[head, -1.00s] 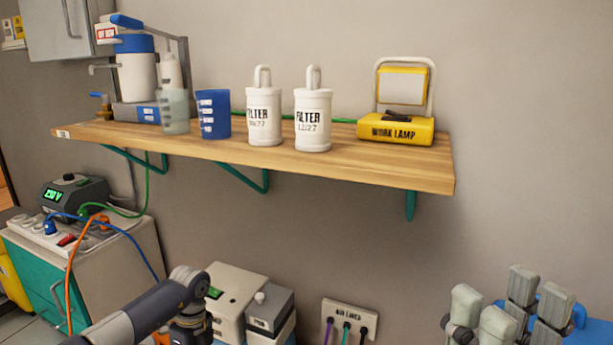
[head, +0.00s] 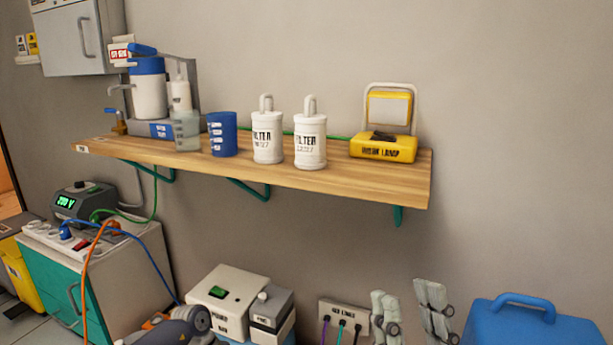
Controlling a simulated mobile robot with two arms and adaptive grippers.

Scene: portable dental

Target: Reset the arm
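My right gripper (head: 407,302) shows at the bottom right, its grey fingers pointing up. The fingers stand apart with the grey wall visible between them, and nothing is held. It is below the wooden shelf, between the air-line socket plate and a blue case, at a distance I cannot tell.
The wooden shelf (head: 300,182) holds two white filters (head: 267,137) (head: 310,141), a blue cup (head: 222,134), a clear cup (head: 186,132) and a yellow work lamp (head: 384,148). Below are white-grey boxes (head: 228,288), the socket plate (head: 341,318) and the blue case (head: 530,322).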

